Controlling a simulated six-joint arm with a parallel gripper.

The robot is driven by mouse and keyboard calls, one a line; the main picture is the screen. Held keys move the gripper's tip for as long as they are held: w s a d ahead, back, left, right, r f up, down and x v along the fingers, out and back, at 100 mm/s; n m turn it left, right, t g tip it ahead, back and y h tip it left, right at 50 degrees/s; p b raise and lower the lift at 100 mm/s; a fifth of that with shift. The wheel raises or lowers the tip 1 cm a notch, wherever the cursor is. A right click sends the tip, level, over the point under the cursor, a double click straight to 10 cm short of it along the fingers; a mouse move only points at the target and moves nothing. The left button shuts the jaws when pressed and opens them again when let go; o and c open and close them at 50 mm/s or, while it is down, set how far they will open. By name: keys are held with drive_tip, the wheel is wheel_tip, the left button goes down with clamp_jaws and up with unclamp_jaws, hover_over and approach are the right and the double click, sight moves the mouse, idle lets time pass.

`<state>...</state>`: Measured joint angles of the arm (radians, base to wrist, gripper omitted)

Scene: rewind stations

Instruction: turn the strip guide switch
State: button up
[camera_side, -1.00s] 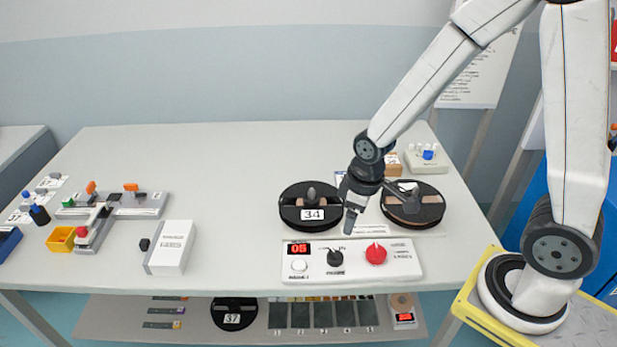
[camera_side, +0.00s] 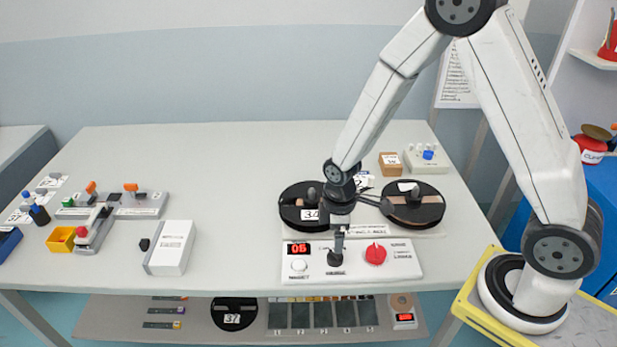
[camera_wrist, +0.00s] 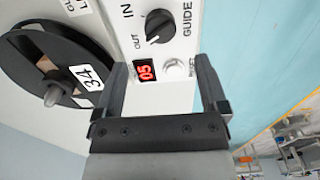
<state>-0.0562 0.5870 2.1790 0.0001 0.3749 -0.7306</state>
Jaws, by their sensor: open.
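The strip guide switch is a black knob (camera_side: 335,259) on the white control panel (camera_side: 402,272). In the wrist view the knob (camera_wrist: 159,26) sits beside the words IN, OUT and GUIDE. A pale mark on it seems to face the OUT side, but it is small. My gripper (camera_side: 339,243) points down just above and behind the knob in the side view. In the wrist view my gripper (camera_wrist: 160,72) is open and empty, its fingers spread wide. The knob is beyond the fingertips, not between them.
The panel also has a red knob (camera_side: 376,254), a white button (camera_side: 299,265) and a red display (camera_side: 298,248) reading 05. Two dark reels, the left one (camera_side: 292,212) labelled 34 and the right one (camera_side: 428,207), stand behind it. A white box (camera_side: 175,247) stands left.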

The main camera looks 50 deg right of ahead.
sight(335, 257)
drive_tip(key=shift+f, duration=3.6)
clamp_jaws()
